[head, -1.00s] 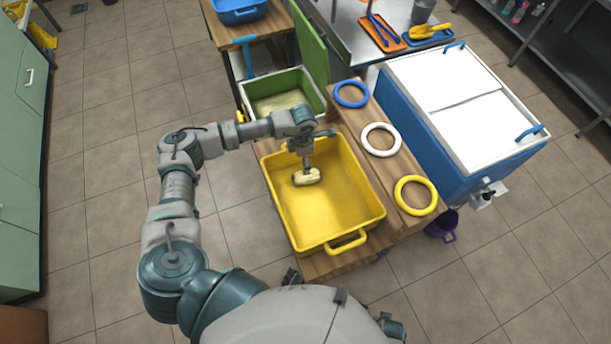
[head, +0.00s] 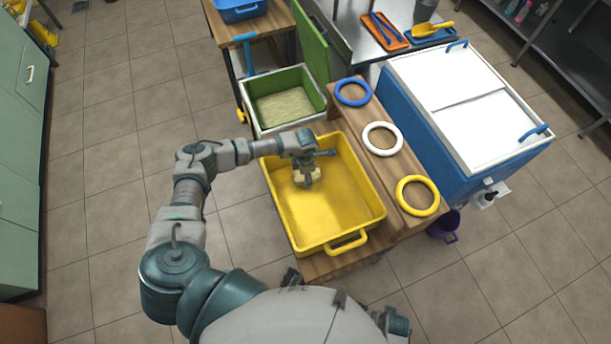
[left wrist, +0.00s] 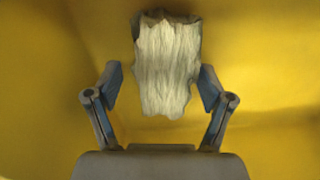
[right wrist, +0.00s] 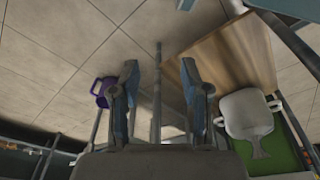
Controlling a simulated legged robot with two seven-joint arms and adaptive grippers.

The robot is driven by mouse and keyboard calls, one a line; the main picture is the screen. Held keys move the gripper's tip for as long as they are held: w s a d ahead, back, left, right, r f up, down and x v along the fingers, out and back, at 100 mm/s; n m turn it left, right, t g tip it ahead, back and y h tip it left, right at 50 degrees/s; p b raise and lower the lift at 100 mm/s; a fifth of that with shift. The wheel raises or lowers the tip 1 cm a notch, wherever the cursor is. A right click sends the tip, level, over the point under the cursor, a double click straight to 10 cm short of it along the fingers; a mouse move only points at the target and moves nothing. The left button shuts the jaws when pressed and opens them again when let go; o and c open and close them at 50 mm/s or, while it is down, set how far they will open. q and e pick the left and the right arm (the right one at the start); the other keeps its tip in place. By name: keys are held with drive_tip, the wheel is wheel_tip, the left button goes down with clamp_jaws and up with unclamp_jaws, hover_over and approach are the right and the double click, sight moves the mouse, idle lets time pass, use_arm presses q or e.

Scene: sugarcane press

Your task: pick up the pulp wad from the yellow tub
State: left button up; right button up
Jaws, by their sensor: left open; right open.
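The yellow tub (head: 335,215) stands on a wooden table, and the pale, fibrous pulp wad (head: 300,181) lies in its far left part. In the left wrist view the wad (left wrist: 166,65) sits between and just beyond the open fingers of my left gripper (left wrist: 158,90), with a gap on each side. In the head view my left gripper (head: 309,180) reaches down over the wad and partly hides it. My right gripper (right wrist: 160,80) is open and empty in the right wrist view, apart from the tub.
A green-lined box (head: 285,106) with pale pulp stands beyond the tub. Blue (head: 353,92), white (head: 383,139) and yellow (head: 417,195) rings lie on the raised board to the right. A blue chest (head: 420,115) and a purple bucket (head: 444,226) are further right.

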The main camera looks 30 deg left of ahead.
use_arm(q)
drive_tip(key=shift+d+r, duration=0.15)
drive_tip(key=shift+d, duration=0.35)
drive_tip(key=c, duration=1.2)
drive_tip(key=shift+a, duration=0.15)
